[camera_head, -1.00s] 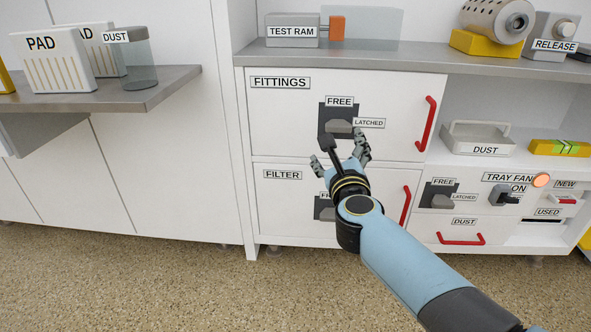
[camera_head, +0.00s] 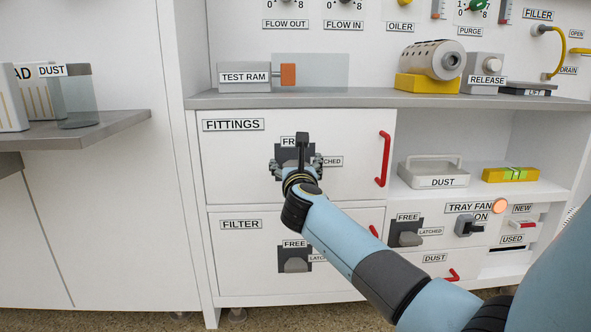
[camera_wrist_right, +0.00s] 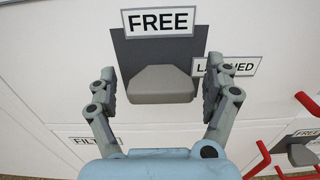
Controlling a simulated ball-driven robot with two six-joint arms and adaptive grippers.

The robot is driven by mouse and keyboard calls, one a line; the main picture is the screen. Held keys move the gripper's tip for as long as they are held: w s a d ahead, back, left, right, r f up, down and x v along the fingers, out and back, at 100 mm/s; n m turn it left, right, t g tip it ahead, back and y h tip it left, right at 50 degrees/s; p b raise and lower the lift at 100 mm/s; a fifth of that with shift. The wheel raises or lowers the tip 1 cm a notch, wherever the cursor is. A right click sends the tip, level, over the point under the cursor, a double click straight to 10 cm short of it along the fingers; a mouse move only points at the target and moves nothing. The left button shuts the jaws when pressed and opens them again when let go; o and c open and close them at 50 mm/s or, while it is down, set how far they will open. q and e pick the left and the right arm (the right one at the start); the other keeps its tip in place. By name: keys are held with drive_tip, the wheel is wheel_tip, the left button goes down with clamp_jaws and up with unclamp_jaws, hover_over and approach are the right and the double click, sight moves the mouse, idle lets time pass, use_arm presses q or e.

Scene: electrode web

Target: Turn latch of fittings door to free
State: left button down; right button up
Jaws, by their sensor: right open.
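The fittings door (camera_head: 235,165) is a white panel, closed, with a red handle (camera_head: 384,158) on its right. Its latch is a grey knob (camera_wrist_right: 160,84) on a dark plate (camera_wrist_right: 128,52), in the right wrist view. The FREE label (camera_wrist_right: 158,21) is above the knob and the LATCHED label (camera_wrist_right: 227,65) is to its right. My right gripper (camera_wrist_right: 160,88) is open, with one finger on each side of the knob; whether they touch it I cannot tell. In the head view the right gripper (camera_head: 298,165) hides the knob. My left gripper is not in view.
Below is the filter door (camera_head: 240,250) with its own latch (camera_head: 293,265). At right are the tray fan switch (camera_head: 466,226) and another latch (camera_head: 408,238). The metal shelf (camera_head: 350,99) juts out above the fittings door.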

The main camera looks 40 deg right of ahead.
drive_tip(key=shift+w+d, duration=0.1)
drive_tip(key=shift+w, duration=0.1)
drive_tip(key=c, duration=1.2)
